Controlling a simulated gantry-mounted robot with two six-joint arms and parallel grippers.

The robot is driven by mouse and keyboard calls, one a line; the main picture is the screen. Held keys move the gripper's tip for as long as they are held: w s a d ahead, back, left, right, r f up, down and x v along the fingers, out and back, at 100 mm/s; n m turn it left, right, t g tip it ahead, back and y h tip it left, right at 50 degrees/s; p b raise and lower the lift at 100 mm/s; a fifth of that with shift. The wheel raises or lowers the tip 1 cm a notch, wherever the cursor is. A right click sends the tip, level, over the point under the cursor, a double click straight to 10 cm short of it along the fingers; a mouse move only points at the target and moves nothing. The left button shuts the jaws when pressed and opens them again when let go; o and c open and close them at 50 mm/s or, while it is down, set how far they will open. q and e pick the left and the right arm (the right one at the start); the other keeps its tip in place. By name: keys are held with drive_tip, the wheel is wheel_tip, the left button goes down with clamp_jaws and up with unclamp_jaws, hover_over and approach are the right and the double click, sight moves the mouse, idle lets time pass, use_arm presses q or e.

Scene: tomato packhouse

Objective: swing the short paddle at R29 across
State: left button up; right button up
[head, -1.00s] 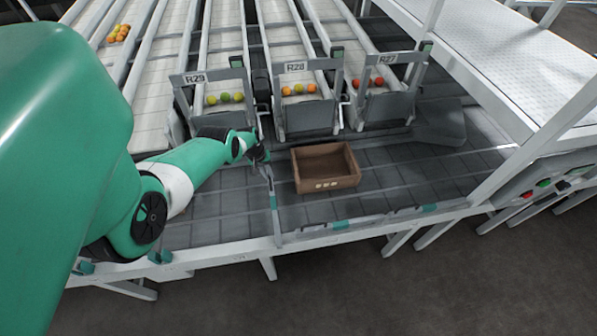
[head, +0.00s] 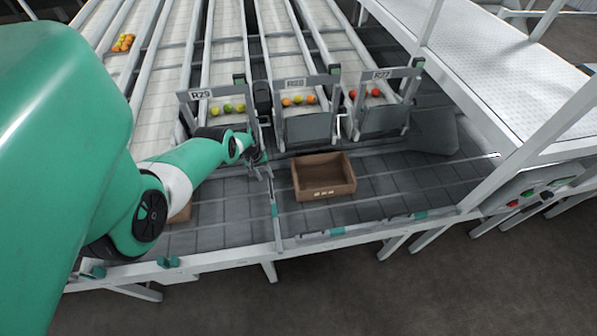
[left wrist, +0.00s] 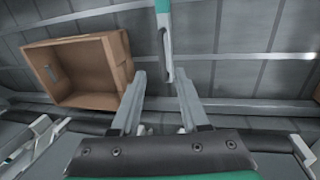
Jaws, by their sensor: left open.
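The R29 lane end, marked by its sign (head: 201,94), has green and yellow fruit behind its gate. The short paddle (head: 270,186), a thin grey bar with a teal part, stands just in front of it on the belt. My left gripper (head: 258,162) is at the paddle's near-lane end, partly hidden by its own wrist. In the left wrist view my open fingers (left wrist: 162,76) point at the paddle (left wrist: 167,45), whose lower end lies between or just beyond the fingertips. I cannot tell whether a finger touches it. My right gripper is not in view.
An empty brown crate (head: 323,190) sits on the belt right of the paddle; it shows in the left wrist view (left wrist: 118,62). Another brown crate (head: 182,214) is partly hidden beneath my left arm. R28 (head: 295,83) and R27 (head: 381,75) lane ends stand to the right.

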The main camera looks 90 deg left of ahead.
use_arm(q)
drive_tip(key=r+p, duration=0.1)
drive_tip(key=r, duration=0.1)
drive_tip(key=s+r+p, duration=0.1)
drive_tip(key=r+p, duration=0.1)
drive_tip(key=shift+d+r, duration=0.1)
drive_tip(key=shift+r, duration=0.2)
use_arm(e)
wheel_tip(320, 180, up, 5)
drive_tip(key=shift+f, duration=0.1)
use_arm(q)
drive_tip(key=shift+w, duration=0.15)
